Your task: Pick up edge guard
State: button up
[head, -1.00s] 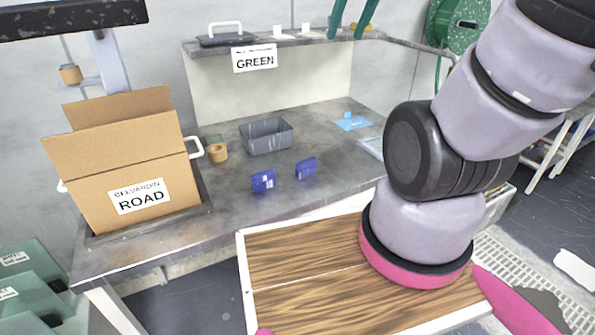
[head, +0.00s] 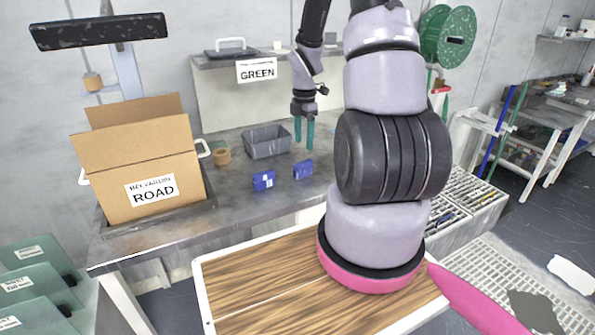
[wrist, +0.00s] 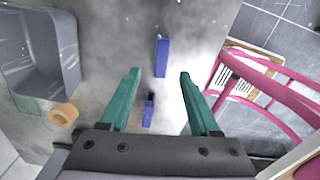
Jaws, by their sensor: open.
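Two small dark blue blocks, which I take to be edge guards, lie on the grey bench: a right one (head: 303,170) and a left one (head: 264,181). I cannot tell which one the task means. My gripper (head: 304,147) points down with teal fingers, above the bench and behind the right block. In the wrist view my gripper (wrist: 158,75) is open and empty. The right block (wrist: 162,56) shows between and just beyond the fingertips. The left block (wrist: 149,108) shows between the fingers, nearer the palm. Neither is touched, as far as I see.
A grey bin (head: 267,141) stands behind the blocks, close to my fingers. A tape roll (head: 222,157) and an open cardboard box (head: 150,175) labelled ROAD stand to the left. A shelf with a GREEN sign (head: 257,71) is behind. The bench front is clear.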

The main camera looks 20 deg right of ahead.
aim_at(303, 162)
jog(key=f, duration=1)
jog(key=shift+s+a, duration=0.15)
jog(key=shift+s, duration=0.05)
grip_shut()
